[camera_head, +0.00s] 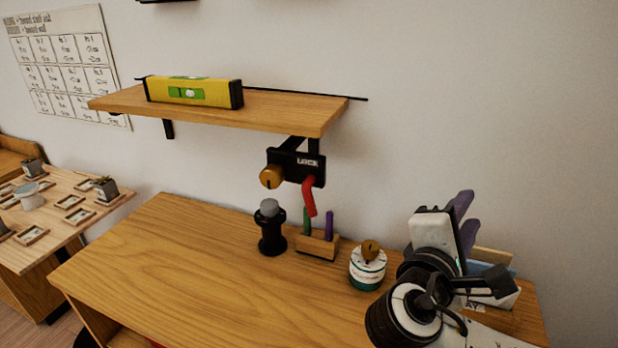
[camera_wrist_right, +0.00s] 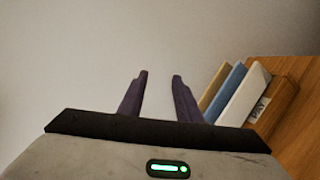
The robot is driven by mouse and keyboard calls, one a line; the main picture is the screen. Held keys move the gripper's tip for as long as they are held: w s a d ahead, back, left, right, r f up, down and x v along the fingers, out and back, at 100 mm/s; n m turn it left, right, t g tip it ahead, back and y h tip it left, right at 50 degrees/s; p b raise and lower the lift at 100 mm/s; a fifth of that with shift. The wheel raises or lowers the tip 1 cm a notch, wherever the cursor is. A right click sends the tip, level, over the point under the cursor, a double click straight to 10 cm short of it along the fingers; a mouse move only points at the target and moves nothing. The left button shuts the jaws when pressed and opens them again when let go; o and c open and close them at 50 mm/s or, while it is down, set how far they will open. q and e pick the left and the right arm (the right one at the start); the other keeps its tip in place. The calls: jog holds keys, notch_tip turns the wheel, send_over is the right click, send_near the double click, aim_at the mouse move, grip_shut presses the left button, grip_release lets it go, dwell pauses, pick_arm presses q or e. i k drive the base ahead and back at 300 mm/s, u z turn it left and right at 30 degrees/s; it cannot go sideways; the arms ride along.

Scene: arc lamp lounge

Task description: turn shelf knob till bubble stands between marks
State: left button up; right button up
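A yellow spirit level (camera_head: 193,92) lies on the wooden wall shelf (camera_head: 285,110). Its green vial shows a pale bubble near the middle, but the marks are too small to judge. Under the shelf's right end is a black bracket labelled LOCK (camera_head: 300,164), with a round orange-brown shelf knob (camera_head: 271,178) on its left and a red lever (camera_head: 309,196) hanging down. My right gripper (camera_head: 464,212) is raised right of the knob, well apart from it. In the right wrist view its two purple fingers (camera_wrist_right: 159,78) stand apart with nothing between them. My left gripper is out of view.
On the desk (camera_head: 170,255) stand a black jar with a grey top (camera_head: 270,228), a pen block (camera_head: 317,246) and a white-and-green tin (camera_head: 367,268). Books (camera_wrist_right: 240,92) stand beside my right gripper. A side table (camera_head: 65,205) with small frames and pots is at left.

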aim_at(272, 176)
jog(key=z, duration=0.45)
jog(key=k, duration=0.65)
jog(key=u, duration=1.3)
jog(key=i, duration=0.5)
